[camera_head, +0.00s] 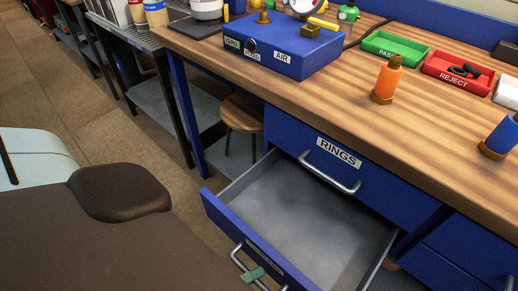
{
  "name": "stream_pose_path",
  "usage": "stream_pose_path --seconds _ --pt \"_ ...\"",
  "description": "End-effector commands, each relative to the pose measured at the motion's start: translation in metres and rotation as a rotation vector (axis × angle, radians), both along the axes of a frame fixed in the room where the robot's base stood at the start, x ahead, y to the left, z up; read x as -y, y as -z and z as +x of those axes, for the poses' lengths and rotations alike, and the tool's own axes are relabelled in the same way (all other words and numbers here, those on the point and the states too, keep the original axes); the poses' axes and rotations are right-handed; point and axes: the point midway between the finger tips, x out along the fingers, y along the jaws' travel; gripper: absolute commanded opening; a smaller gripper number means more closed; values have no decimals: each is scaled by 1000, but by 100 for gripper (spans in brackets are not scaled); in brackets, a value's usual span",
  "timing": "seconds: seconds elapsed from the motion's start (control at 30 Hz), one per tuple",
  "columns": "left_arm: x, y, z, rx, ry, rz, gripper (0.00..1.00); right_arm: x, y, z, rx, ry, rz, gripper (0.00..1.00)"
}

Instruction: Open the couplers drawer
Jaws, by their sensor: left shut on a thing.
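A blue drawer with a grey inside (300,220) stands pulled far out below the closed drawer labelled RINGS (345,165). It looks empty where I see in. The label on its front is too dark and slanted to read, so I cannot confirm that it says couplers. Its metal bar handle (238,258) is at the bottom of the picture. My left gripper (252,274) shows only as a small greenish fingertip at this handle, shut on it. The rest of that gripper is hidden or out of frame. My right gripper is not in view.
The wooden bench top (330,100) holds a blue AIR box (285,50), a green PASS tray (395,47), a red REJECT tray (457,75), an orange fitting (386,80) and a blue fitting (500,137). A stool (243,112) stands under the bench.

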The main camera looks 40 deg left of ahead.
Motion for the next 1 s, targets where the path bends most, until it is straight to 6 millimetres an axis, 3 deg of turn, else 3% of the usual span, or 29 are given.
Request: stream_pose_path --seconds 0.27,0.3,0.47,0.77,1.0 --pt "-1 0 0 -1 -1 0 0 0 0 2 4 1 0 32" --pt "-1 0 0 -1 -1 0 15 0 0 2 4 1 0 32" --pt "0 0 0 -1 -1 0 34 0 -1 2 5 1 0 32" --pt "-1 1 -2 -1 0 0 34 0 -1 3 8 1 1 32" --pt "-14 7 -30 -5 -1 0 34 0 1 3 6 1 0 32"
